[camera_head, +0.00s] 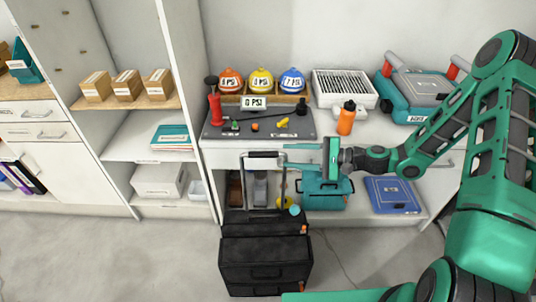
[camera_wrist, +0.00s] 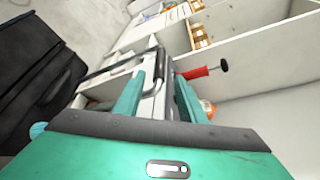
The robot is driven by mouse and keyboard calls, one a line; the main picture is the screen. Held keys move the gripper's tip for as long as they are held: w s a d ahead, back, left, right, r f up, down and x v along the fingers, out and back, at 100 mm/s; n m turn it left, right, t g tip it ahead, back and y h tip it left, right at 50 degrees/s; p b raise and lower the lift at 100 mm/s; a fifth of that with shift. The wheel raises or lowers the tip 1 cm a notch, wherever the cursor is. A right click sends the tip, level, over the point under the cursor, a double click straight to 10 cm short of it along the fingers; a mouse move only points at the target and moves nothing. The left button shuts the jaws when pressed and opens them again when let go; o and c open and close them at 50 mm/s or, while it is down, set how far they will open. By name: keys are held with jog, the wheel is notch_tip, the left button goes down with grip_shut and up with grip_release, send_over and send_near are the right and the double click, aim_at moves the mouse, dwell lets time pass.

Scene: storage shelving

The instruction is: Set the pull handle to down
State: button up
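The pull handle (camera_head: 263,154) is a black grip on two thin grey rods. It stands raised above the black rolling toolbox (camera_head: 265,262). My gripper (camera_head: 288,157) is just right of the grip's right end, with its teal fingers pointing left towards it. In the wrist view the fingers of my gripper (camera_wrist: 160,80) are spread apart, and the dark handle (camera_wrist: 118,66) runs past the left fingertip. I cannot tell whether the fingers touch it. The toolbox (camera_wrist: 38,78) also shows at the left of the wrist view.
Behind the handle is a workbench (camera_head: 222,158) with helmets and tools. An orange bottle (camera_head: 346,119) stands near its front edge. A teal bag (camera_head: 326,191) and a blue case (camera_head: 392,194) lie on the lower shelf. The floor left of the toolbox is clear.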

aim_at(273, 155)
jog(key=x, duration=0.9)
jog(key=shift+a, duration=0.15)
